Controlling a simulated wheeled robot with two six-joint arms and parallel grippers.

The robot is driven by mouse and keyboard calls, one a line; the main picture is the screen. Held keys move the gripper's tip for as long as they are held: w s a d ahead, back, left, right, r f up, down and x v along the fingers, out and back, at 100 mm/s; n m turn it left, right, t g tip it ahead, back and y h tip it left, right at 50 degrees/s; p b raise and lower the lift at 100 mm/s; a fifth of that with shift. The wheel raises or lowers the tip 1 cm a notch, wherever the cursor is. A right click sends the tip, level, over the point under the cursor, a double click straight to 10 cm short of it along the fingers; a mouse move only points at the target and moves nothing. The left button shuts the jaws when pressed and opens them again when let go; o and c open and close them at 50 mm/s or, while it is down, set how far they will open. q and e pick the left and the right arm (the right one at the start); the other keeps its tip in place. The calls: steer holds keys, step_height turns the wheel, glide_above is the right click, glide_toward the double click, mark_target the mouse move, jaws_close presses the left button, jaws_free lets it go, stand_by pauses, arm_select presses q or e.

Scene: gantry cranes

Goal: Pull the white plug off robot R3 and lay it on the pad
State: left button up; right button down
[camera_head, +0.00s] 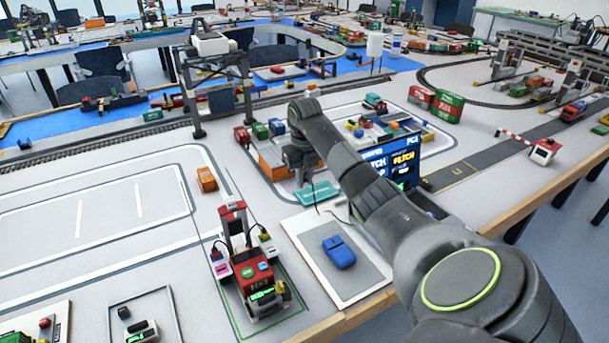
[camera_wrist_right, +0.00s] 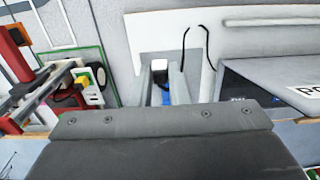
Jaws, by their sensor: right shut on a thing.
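My right gripper (camera_wrist_right: 161,72) shows in the right wrist view with its two grey fingers shut on a small white block, which looks like the white plug (camera_wrist_right: 160,62), with a dark part below it. In the head view my right arm crosses from the lower right and its wrist hangs beyond the pad; the fingertips are hard to make out there. The grey pad with a white border (camera_head: 368,285) lies near the front table edge, with a blue block (camera_head: 339,251) on it. A red and black robot (camera_head: 252,280) stands left of the pad; I cannot read whether it is R3.
Thin black cables (camera_wrist_right: 186,45) lie beyond the fingers. A teal plate (camera_head: 316,194) lies behind the pad. A lit screen (camera_head: 403,165) stands beside my arm. An orange block (camera_head: 207,179) and a gantry crane (camera_head: 212,45) stand further left. The pad's front part is bare.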

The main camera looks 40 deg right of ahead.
mark_target(305, 179)
steer(key=shift+f+b, duration=4.1)
steer(key=shift+f, duration=2.25)
steer(key=shift+f+b, duration=0.4)
steer(key=shift+f, duration=0.15)
steer(key=c, duration=1.3)
jaws_free()
step_height(305, 179, up, 10)
steer(key=shift+f, duration=0.1)
step_height(305, 179, up, 6)
steer(key=p, duration=0.6)
steer(key=shift+r+p, duration=0.75)
steer(key=shift+p, duration=0.1)
